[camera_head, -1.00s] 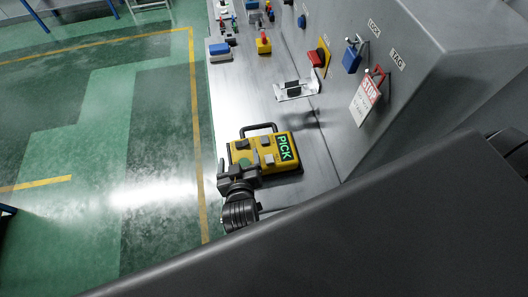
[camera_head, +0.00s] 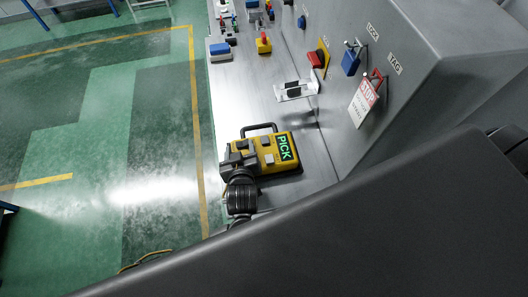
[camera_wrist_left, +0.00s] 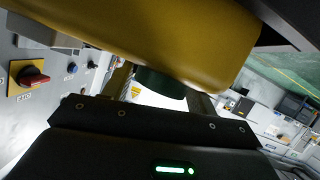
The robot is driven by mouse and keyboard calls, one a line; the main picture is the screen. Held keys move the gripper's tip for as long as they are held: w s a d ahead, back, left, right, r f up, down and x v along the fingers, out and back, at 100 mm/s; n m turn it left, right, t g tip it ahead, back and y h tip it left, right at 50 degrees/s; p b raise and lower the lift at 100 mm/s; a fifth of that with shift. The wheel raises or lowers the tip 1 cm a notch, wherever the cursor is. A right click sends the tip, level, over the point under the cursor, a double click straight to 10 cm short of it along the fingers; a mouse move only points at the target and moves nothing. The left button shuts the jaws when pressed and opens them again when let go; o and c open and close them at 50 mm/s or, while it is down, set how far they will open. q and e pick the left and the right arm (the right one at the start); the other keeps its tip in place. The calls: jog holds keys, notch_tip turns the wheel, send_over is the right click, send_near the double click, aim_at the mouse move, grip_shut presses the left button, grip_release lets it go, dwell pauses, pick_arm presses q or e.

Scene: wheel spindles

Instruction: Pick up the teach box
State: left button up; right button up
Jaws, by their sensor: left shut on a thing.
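The yellow teach box (camera_head: 268,163) has a black handle at its far end, grey and dark buttons, and a green PICK label. In the head view it appears at the near part of the grey metal bench, and I cannot tell whether it touches the surface. My left gripper (camera_head: 234,163) is shut on its left side, and the fingers partly cover that side. My right gripper is not in view.
A metal bracket (camera_head: 296,90) stands farther along the bench (camera_head: 255,105). Beyond it are a yellow box with a red button (camera_head: 263,43) and a blue item (camera_head: 219,49). The panel at right carries a blue padlock (camera_head: 351,62) and a red-and-white tag (camera_head: 363,100).

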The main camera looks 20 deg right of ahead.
pick_arm(q)
jog(key=c, duration=0.5)
jog(key=shift+r, duration=0.1)
jog(key=shift+c, duration=0.3)
jog(key=shift+r+b, duration=0.45)
jog(key=shift+r, duration=0.35)
jog(key=s+a+r, duration=0.4)
jog(key=a+r, duration=0.7)
jog(key=a, duration=0.2)
jog(key=shift+s+r, duration=0.2)
jog(key=shift+s, duration=0.2)
